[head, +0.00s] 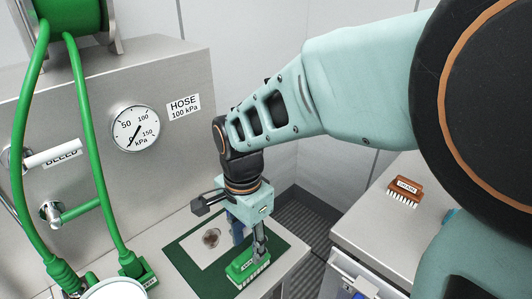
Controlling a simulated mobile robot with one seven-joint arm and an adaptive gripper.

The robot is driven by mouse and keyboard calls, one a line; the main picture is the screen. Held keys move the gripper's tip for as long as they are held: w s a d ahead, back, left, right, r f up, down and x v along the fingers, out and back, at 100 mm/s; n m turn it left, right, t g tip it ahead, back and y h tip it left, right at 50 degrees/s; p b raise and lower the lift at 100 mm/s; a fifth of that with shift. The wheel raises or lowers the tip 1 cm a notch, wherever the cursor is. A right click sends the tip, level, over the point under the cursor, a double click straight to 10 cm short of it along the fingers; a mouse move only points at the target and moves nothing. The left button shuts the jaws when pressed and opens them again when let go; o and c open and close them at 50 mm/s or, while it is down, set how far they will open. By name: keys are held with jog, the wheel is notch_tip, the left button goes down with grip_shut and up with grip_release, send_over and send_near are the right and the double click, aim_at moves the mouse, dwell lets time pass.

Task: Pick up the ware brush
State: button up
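A green brush with pale bristles (242,266) lies on the dark green mat (208,278) on the steel counter. A small white label on it is too small to read, so I take it for the ware brush. My gripper (250,250) points down just over this brush, its two fingers apart with a gap between them. The nearer finger reaches down to the brush's top or just in front of it; I cannot tell whether it touches. The farther finger is partly hidden. Another brush, brown-orange with white bristles (404,190), lies on the right counter.
A white sheet with a brown round mark (211,239) lies on the mat. A steel panel with a pressure gauge (135,127) and green hoses (92,140) stands at the left. A gap with a dark grating (305,217) separates the counters.

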aim_at(247, 254)
notch_tip(247, 254, down, 5)
jog(key=shift+a+r, duration=0.15)
jog(key=shift+r, duration=0.05)
grip_shut()
